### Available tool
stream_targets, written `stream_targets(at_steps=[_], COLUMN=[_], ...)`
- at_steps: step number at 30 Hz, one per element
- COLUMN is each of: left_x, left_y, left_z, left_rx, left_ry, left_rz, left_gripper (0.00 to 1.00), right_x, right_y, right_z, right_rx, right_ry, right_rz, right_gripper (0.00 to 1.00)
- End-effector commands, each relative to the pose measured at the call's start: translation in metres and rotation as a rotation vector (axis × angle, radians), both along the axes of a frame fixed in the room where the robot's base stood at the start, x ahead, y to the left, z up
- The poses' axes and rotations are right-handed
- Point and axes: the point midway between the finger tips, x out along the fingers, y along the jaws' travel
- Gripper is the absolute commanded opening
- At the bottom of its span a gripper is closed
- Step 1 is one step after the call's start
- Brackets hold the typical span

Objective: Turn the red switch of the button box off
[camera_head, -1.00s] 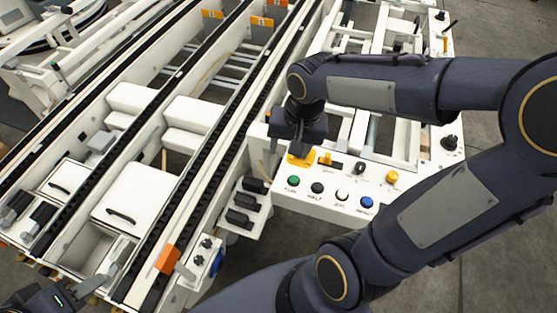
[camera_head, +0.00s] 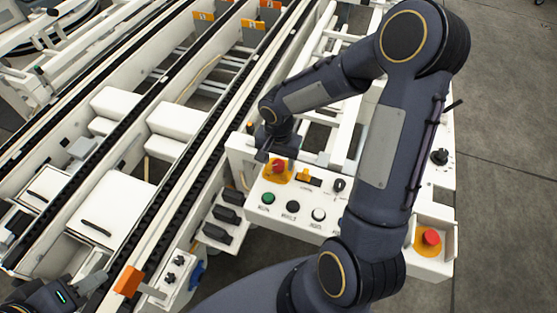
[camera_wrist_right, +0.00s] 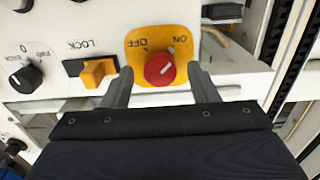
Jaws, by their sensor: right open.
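The red switch (camera_head: 279,167) is a round red knob on a yellow plate, on the white button box (camera_head: 262,213). In the right wrist view the red switch (camera_wrist_right: 159,69) sits below the printed words OFF and ON; a pale mark on it appears to slant toward ON. My right gripper (camera_wrist_right: 161,84) is open, with one finger on each side of the knob; contact is not clear. In the head view my right gripper (camera_head: 267,150) is just behind and left of the knob, partly hidden. My left gripper (camera_head: 92,284) is at the lower left, away from the box; its jaws are unclear.
A yellow LOCK switch (camera_wrist_right: 95,73) and a black knob (camera_wrist_right: 27,79) are beside the red switch. Green (camera_head: 268,198), black and white buttons lie in front. A red mushroom button (camera_head: 431,237) is at the right. Conveyor rails (camera_head: 150,210) run along the left.

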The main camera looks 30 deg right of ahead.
Motion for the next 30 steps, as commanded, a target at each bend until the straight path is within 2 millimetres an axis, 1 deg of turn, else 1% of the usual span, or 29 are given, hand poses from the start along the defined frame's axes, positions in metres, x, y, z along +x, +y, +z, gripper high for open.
stream_targets(at_steps=[3,9,10,20,26,30], left_x=[0.0000,0.0000,-0.0001,-0.0001,0.0000,0.0000], left_y=[0.0000,0.0000,0.0000,0.0000,0.0000,0.0000], left_z=[-0.0002,-0.0002,-0.0003,-0.0003,-0.0009,-0.0027], left_rx=[0.000,0.000,0.000,0.000,0.000,0.000], left_ry=[0.000,0.000,0.000,0.000,0.000,0.000], left_rz=[0.000,0.000,0.000,0.000,0.000,0.000], left_gripper=[0.36,0.36,0.36,0.36,0.36,0.36], right_x=[-0.0001,-0.0001,-0.0001,-0.0001,-0.0001,0.0000], right_y=[0.0001,0.0001,0.0001,0.0000,0.0001,0.0001], right_z=[-0.0048,-0.0049,-0.0049,-0.0047,-0.0048,-0.0051], right_rx=[0.001,0.001,0.001,0.001,0.001,0.001], right_ry=[0.000,-0.001,-0.001,-0.001,-0.001,-0.001], right_rz=[-0.001,-0.001,-0.001,-0.001,0.011,0.050], right_gripper=[0.54,0.54,0.53,0.09,0.09,0.09])
